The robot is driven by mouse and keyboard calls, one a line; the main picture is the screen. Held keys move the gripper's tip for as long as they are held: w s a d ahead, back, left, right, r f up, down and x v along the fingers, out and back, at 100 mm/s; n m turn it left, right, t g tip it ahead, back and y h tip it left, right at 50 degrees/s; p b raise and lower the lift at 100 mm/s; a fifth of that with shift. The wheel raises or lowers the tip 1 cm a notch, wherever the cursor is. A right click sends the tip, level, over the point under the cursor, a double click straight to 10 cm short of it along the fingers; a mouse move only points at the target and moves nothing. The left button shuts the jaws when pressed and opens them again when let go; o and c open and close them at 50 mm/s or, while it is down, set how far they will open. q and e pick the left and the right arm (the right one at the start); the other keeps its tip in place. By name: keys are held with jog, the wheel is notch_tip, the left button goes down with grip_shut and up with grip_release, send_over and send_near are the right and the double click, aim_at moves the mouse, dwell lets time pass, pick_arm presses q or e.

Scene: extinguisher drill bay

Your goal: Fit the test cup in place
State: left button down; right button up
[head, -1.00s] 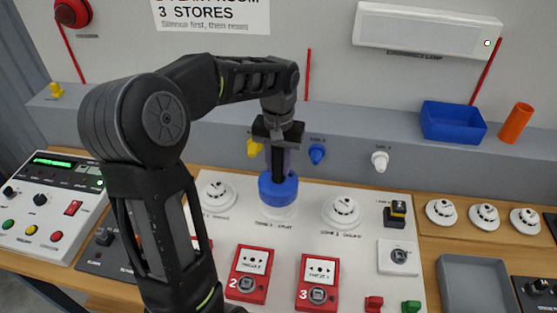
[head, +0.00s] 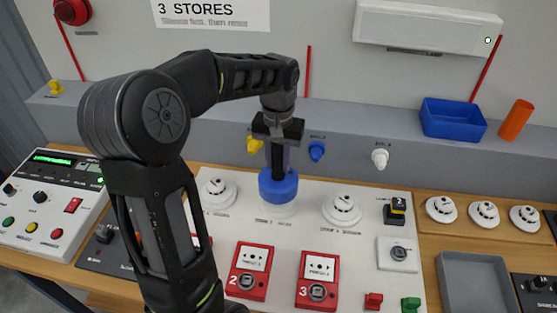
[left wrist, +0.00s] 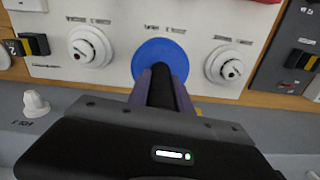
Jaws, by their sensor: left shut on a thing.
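The test cup is a blue round cup (head: 278,187) at the middle back of the white panel, over the centre detector position; it also shows in the left wrist view (left wrist: 160,58). My left gripper (head: 277,165) points down from above and is shut on the cup's dark stem, upright. In the left wrist view, my left gripper (left wrist: 161,90) reaches to the cup's middle. A white rim (head: 278,210) shows just below the cup; the detector beneath is mostly hidden, and I cannot tell whether the cup touches it. My right gripper is not in view.
White detectors stand left (head: 217,194) and right (head: 342,210) of the cup. Red call points (head: 249,272) and (head: 317,281) sit in front. Yellow, blue and white knobs line the grey ledge behind. A grey tray (head: 475,285) lies at right, with a blue bin (head: 453,118) behind.

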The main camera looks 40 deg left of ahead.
aim_at(279, 176)
pick_arm(q)
jog(key=shift+f+b, duration=1.3)
jog(key=shift+f, duration=0.35)
dwell(1.0)
jog(key=shift+f, duration=0.3)
jog(key=shift+f+b, duration=0.9)
jog(key=shift+b, duration=0.05)
dwell(0.4)
jog(key=shift+r, duration=0.15)
dwell(0.4)
jog(key=shift+r+p, duration=1.35)
jog(key=shift+r, duration=0.1)
jog(key=shift+s+d+r+p, duration=0.1)
jog(key=shift+d+r+p, duration=0.1)
jog(key=shift+r+p, duration=0.6)
jog(key=shift+a+r, duration=0.15)
jog(key=shift+r, duration=0.15)
